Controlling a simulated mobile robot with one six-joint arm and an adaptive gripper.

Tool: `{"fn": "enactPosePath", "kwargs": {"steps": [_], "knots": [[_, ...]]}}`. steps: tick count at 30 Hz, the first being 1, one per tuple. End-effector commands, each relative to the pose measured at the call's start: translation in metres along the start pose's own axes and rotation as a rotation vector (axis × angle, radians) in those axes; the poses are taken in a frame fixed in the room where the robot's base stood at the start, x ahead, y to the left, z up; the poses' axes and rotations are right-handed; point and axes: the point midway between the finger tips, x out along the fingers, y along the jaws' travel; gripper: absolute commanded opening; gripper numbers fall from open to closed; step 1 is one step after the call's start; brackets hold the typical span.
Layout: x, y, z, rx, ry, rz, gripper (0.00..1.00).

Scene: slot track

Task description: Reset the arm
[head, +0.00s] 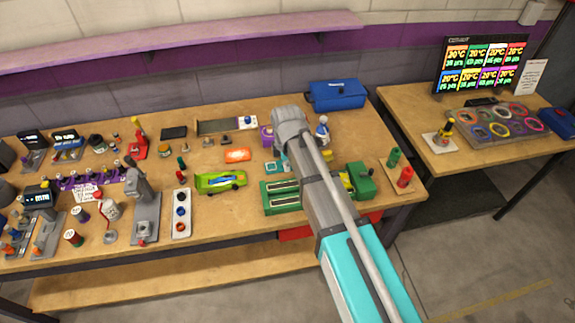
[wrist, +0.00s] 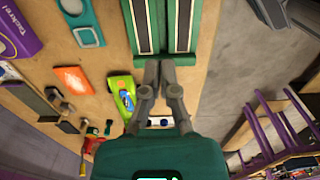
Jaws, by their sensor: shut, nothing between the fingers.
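My gripper (wrist: 160,72) is shut and empty in the wrist view, its grey fingertips together. It points down over the near end of the green slot track piece (wrist: 162,28), which has two dark lanes. I cannot tell whether the fingertips touch it. In the head view my arm reaches over the right part of the workbench (head: 240,112), and its links hide the gripper. The green track piece also shows in the head view (head: 283,197), left of my arm. A lime-green toy car (head: 220,181) stands left of that, and it also shows in the wrist view (wrist: 121,96).
Tools and small devices crowd the bench's left half, with a grey press (head: 145,205) among them. A blue toolbox (head: 337,95) stands at the back. A second table (head: 405,108) is beyond a floor gap.

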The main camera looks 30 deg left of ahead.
Motion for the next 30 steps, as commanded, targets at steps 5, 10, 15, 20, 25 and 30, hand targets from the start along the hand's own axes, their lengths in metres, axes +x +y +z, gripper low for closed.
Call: {"fn": "enactPosePath", "kwargs": {"steps": [5, 10, 15, 20, 25, 30], "knots": [[0.0, 0.0, 0.0, 0.0, 0.0, 0.0, 0.0], [0.0, 0.0, 0.001, 0.001, 0.0, 0.0, 0.0], [0.0, 0.0, 0.001, 0.001, 0.0, 0.0, 0.0], [0.0, -0.001, 0.003, 0.01, 0.0, 0.0, 0.0], [0.0, -0.006, 0.021, 0.075, 0.0, 0.0, 0.0], [0.0, -0.018, 0.06, 0.226, 0.0, 0.0, 0.0]]}}
